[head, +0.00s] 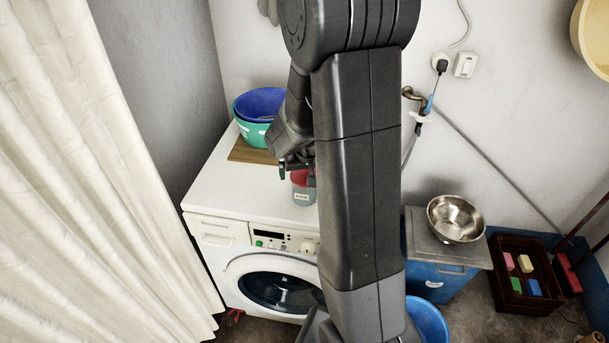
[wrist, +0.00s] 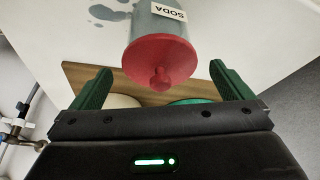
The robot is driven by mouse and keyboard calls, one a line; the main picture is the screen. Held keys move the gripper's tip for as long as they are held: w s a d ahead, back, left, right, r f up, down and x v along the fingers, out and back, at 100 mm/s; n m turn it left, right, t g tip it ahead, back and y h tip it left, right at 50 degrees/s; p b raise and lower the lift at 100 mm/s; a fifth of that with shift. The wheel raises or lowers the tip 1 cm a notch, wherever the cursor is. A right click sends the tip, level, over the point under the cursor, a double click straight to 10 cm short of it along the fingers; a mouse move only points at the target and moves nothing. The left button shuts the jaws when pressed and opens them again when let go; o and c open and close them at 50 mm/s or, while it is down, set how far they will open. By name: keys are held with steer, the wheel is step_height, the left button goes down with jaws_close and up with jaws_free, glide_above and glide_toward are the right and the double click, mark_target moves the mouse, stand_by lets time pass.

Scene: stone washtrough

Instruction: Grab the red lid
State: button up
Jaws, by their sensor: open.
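The red lid (wrist: 160,62) sits on a grey canister with a white SODA label (wrist: 169,12) in the wrist view. The lid has a round knob at its centre. In the head view the canister (head: 303,196) stands on the washing machine top, with the red lid (head: 300,178) on it, partly hidden by my arm. My gripper (wrist: 162,85) is open, with one green finger on each side of the lid's knob and apart from it. In the head view my gripper (head: 296,168) is just above the lid; whether it touches cannot be told there.
The washing machine (head: 228,187) carries a wooden board (head: 243,152) with blue and green basins (head: 258,106) behind the canister. A steel bowl (head: 456,218) stands on a blue-sided box at the right. A dark crate (head: 508,290) holds coloured blocks. A cream curtain (head: 90,180) hangs at left.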

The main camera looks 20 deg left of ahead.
steer(key=shift+c, duration=0.2)
steer(key=c, duration=1)
